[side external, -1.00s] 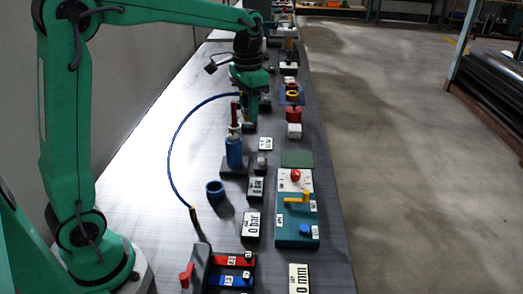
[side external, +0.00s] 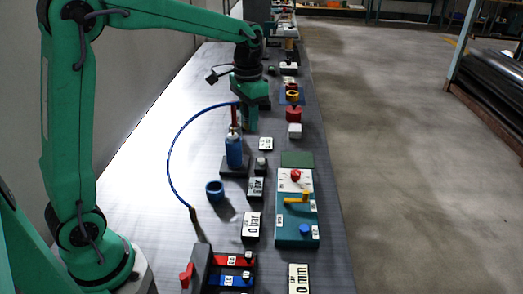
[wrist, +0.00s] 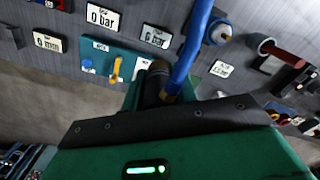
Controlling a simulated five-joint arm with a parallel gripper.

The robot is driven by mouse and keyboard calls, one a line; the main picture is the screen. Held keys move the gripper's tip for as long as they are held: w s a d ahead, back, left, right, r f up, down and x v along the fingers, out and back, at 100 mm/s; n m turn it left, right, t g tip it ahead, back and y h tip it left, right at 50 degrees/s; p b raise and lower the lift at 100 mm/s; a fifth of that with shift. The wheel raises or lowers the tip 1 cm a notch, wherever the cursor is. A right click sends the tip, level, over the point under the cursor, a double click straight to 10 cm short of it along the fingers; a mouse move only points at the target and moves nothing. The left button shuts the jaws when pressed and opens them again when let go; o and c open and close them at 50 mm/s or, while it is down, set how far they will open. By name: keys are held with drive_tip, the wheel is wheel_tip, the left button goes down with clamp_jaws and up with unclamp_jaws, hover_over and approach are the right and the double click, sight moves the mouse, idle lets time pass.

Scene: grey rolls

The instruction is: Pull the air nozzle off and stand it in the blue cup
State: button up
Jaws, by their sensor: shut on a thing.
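My gripper (side external: 250,122) hangs over the far part of the bench, right of and beyond the blue bottle-like post. In the wrist view it is shut on the air nozzle (wrist: 155,80), a dark cylinder with a brassy tip, partly hidden by the jaws. The blue hose (wrist: 184,60) ends in a brass fitting right beside it. In the side view the hose (side external: 169,160) arcs from my gripper to a brass end near the front. The blue cup (side external: 215,190), a short open cylinder, stands on the bench nearer the camera and looks empty.
The blue post (side external: 234,152) with a pale top stands between gripper and cup. A red-brown bar (wrist: 280,52) is on a dark stand. A teal panel (side external: 296,222) with knobs, label plates (side external: 251,225) and a slotted rack (side external: 230,268) lie in front.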

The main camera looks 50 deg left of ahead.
drive_tip(key=shift+f, duration=1.9)
drive_tip(key=s+a+f, duration=0.5)
drive_tip(key=s+f, duration=0.1)
drive_tip(key=s, duration=0.3)
drive_tip(key=shift+s+f, duration=0.2)
drive_tip(key=shift+f, duration=0.2)
drive_tip(key=shift+f, duration=0.15)
drive_tip(key=shift+f, duration=2.75)
drive_tip(key=shift+f, duration=0.9)
drive_tip(key=o, duration=1.2)
drive_tip(key=shift+c, duration=0.2)
